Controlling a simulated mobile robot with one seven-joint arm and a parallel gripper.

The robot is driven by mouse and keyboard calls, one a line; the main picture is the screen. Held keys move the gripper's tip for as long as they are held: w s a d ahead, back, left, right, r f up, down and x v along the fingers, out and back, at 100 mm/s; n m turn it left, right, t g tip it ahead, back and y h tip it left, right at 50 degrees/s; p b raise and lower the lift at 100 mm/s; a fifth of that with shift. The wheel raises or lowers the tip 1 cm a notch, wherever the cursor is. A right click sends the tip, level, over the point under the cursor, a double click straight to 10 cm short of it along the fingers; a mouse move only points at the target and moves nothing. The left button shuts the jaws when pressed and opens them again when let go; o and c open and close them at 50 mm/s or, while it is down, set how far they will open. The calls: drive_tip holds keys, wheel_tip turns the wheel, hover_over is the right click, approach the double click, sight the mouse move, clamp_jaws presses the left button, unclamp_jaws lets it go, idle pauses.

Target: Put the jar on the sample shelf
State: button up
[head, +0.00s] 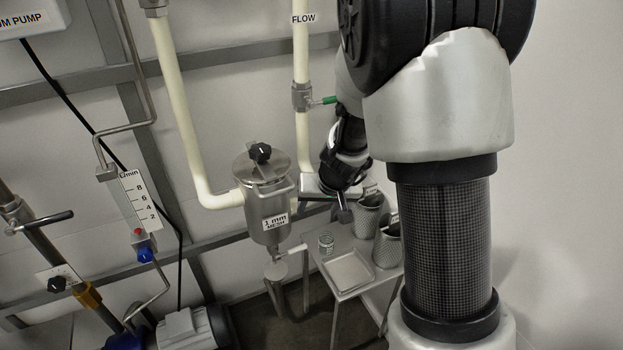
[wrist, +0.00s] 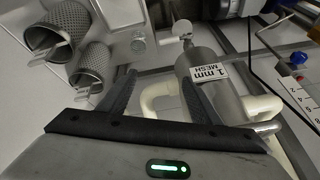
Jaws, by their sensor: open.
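A small clear jar (head: 326,243) stands upright on a grey metal side table (head: 312,262), beside a square pale tray (head: 348,272). The jar also shows in the wrist view (wrist: 138,42), ahead of the fingertips. My gripper (wrist: 158,80) is open, with nothing between its fingers. In the head view my gripper (head: 343,208) is above the back of the table, partly hidden by my arm, and apart from the jar. I cannot tell for certain which surface is the sample shelf.
Two perforated metal baskets (head: 367,216) stand on the table right of the jar. A steel strainer (head: 268,205) marked "1 mm MESH" hangs on pale pipes left of it, close to my right finger in the wrist view. A flow meter (head: 135,205) is further left.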

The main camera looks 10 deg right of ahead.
drive_tip(key=h, duration=0.2)
approach(326, 238)
drive_tip(key=shift+s+b+x, duration=0.2)
drive_tip(key=shift+b+x, duration=1.15)
drive_tip(key=shift+x, duration=0.5)
drive_tip(key=shift+s+b+x, duration=0.2)
drive_tip(key=shift+b+x, duration=1.1)
drive_tip(key=shift+x, duration=0.6)
drive_tip(key=shift+f, duration=0.15)
drive_tip(key=shift+c, duration=0.2)
drive_tip(key=c, duration=1.3)
